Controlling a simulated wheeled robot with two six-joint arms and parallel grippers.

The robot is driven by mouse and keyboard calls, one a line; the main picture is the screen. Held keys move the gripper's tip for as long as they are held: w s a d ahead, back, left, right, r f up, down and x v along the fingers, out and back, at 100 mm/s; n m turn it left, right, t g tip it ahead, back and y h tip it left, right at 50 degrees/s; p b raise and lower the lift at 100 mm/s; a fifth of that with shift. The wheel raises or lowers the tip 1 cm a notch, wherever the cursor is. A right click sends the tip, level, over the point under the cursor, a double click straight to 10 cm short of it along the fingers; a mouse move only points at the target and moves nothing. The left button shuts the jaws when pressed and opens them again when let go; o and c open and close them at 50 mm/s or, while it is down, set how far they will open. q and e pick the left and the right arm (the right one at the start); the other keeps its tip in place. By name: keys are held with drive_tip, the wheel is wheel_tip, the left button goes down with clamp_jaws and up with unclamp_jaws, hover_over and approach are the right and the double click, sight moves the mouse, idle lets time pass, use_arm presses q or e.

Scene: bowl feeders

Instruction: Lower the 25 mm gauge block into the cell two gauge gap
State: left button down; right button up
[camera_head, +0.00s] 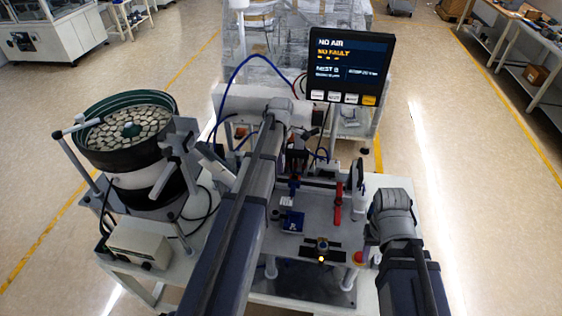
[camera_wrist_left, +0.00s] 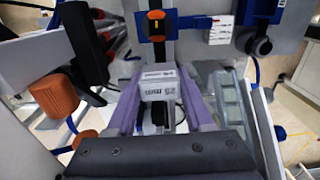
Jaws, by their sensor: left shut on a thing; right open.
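The gauge block (camera_wrist_left: 158,86), a pale block marked 25 mm, sits between the two purple-grey fingers of my left gripper (camera_wrist_left: 160,98) in the left wrist view. The gripper is shut on it. In the head view my left arm reaches over the bench, and its gripper (camera_head: 297,162) is small and dark near the back of the work plate; the block cannot be made out there. A dark slotted track with an orange piece (camera_wrist_left: 156,16) lies beyond the block. I cannot tell which gap is cell two's. My right gripper (camera_head: 389,212) is open at the plate's right, its fingers hard to see.
A bowl feeder (camera_head: 126,130) full of discs stands at the left. A blue box (camera_head: 292,222), a red upright part (camera_head: 338,203) and a yellow-lit fixture (camera_head: 321,250) stand on the plate. A monitor (camera_head: 347,67) showing "NO AIR" rises behind.

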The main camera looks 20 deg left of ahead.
use_arm(q)
drive_tip(key=b, duration=0.4)
hover_over(281, 180)
drive_tip(key=shift+s+f, duration=0.1)
drive_tip(key=shift+f, duration=2.1)
drive_tip(key=shift+f+b, duration=1)
drive_tip(key=shift+b, duration=0.05)
drive_tip(key=shift+c, duration=1)
unclamp_jaws()
wheel_tip(281, 180, up, 8)
drive_tip(key=p, duration=0.8)
drive_tip(key=shift+f, duration=0.15)
